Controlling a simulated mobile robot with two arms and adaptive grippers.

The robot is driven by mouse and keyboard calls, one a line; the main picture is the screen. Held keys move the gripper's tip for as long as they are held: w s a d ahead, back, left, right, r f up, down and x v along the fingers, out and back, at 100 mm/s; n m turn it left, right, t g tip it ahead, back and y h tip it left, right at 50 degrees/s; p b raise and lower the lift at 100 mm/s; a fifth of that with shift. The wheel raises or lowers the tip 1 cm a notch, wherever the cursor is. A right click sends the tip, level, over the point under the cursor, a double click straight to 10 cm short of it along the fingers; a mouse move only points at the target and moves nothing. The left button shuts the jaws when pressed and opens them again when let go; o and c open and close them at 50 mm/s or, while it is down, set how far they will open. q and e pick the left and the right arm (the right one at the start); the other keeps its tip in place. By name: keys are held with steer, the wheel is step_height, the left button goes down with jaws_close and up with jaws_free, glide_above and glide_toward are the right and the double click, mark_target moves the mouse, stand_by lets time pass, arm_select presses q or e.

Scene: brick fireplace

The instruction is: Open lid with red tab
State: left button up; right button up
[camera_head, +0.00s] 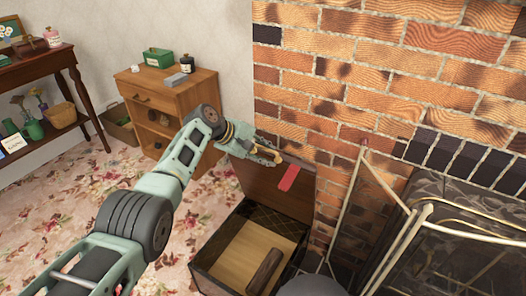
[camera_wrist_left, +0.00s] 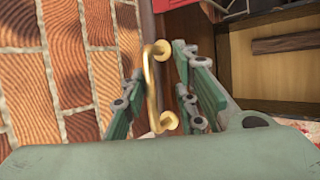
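A dark box (camera_head: 207,268) stands on the floor against the brick wall. Its brown lid (camera_head: 262,190) is raised, leaning back toward the bricks, and the inside shows. The red tab (camera_head: 289,177) is at the lid's upper edge. Contact with the lid cannot be told. My right gripper is not in view.
A dark brown block (camera_head: 264,272) lies inside the box. A metal-framed fireplace screen (camera_head: 345,205) stands close to the box's right. A small wooden cabinet (camera_head: 185,95) and a dark side table (camera_head: 40,68) stand behind, left. Patterned carpet is clear left of the box.

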arm_select(q)
steer(key=shift+v, duration=0.8)
steer(key=v, duration=1)
steer(key=shift+a, duration=0.1)
